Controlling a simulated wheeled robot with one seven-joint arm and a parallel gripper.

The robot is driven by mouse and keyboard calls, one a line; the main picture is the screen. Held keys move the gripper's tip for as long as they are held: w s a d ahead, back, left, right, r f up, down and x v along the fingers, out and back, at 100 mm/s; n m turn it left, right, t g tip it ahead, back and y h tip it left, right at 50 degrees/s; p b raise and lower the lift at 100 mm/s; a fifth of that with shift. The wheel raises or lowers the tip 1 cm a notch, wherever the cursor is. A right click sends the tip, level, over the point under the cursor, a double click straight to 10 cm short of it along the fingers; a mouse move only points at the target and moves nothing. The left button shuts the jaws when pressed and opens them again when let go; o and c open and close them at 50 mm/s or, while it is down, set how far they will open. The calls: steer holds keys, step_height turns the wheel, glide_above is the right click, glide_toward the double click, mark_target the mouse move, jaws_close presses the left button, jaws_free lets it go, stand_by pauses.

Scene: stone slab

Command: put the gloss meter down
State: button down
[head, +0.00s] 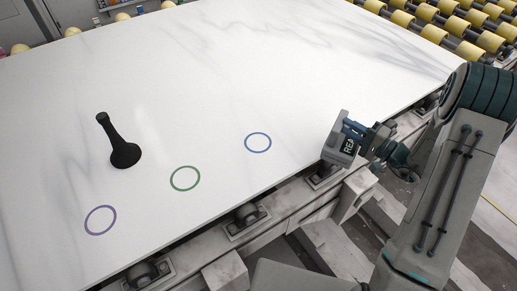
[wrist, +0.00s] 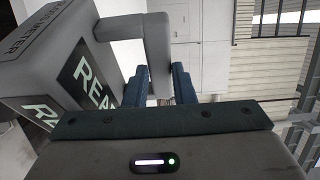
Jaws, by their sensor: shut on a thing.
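The gloss meter (head: 342,140) is a grey box with a dark panel lettered "REA" and a handle. My gripper (head: 354,129) is shut on its handle and holds it at the right front edge of the slab. I cannot tell from the head view how high it is above the slab. In the wrist view the gloss meter (wrist: 50,50) fills the upper left, and its handle (wrist: 158,50) lies between the blue fingers of my gripper (wrist: 160,88). The underside of the meter is hidden.
The white slab (head: 250,80) has purple (head: 100,220), green (head: 185,178) and blue (head: 258,142) rings along its front. A black handled tool (head: 122,152) stands behind the purple and green rings. Yellow rollers (head: 440,20) lie at the back right. The slab's middle is clear.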

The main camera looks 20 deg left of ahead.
steer(key=a+r+n+g+y+b, duration=0.1)
steer(key=a+r+n+g+b, duration=0.15)
steer(key=a+b, duration=0.5)
steer(key=a+r+n+g+y+b, duration=0.1)
steer(key=a+r+g+b, duration=0.25)
steer(key=a+b, duration=0.45)
steer(key=a+f+t+p, duration=0.1)
steer(key=a+f, duration=0.9)
steer(key=a, duration=0.2)
steer(key=shift+s+a+f, duration=0.2)
steer(key=shift+s+a, duration=0.15)
steer(key=shift+s, duration=0.05)
steer(key=shift+f, duration=0.15)
steer(key=c, duration=1.2)
jaws_free()
